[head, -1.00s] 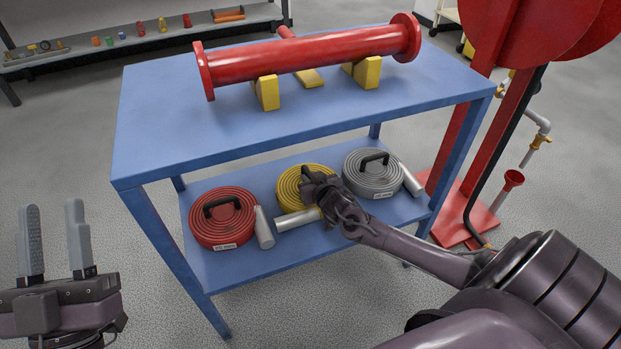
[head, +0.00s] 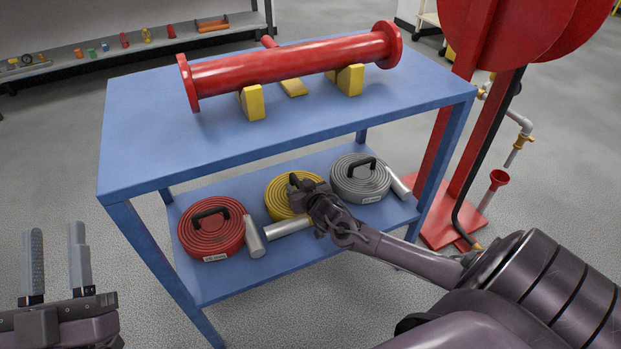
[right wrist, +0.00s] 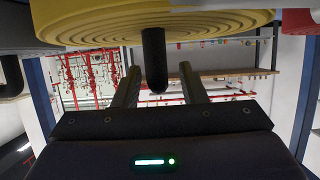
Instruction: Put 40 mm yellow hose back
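The yellow hose (head: 279,193) lies coiled flat on the lower shelf (head: 225,281) of the blue table, between a red coil and a grey coil. A silver coupling (head: 287,228) lies at its front. My right gripper (head: 302,190) is at the coil's right side and hides part of it. In the right wrist view, the yellow coil (right wrist: 150,28) is at the top and its black handle (right wrist: 155,60) hangs between the fingers (right wrist: 160,75) with gaps on both sides. The fingers are open. My left gripper (head: 56,264) is open and empty, left of the table.
The red hose (head: 212,231) and the grey hose (head: 351,181) lie close on either side. A red pipe (head: 290,66) rests on yellow blocks on the tabletop (head: 150,150) above. A red stand (head: 440,150) is right of the table. Open floor lies left.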

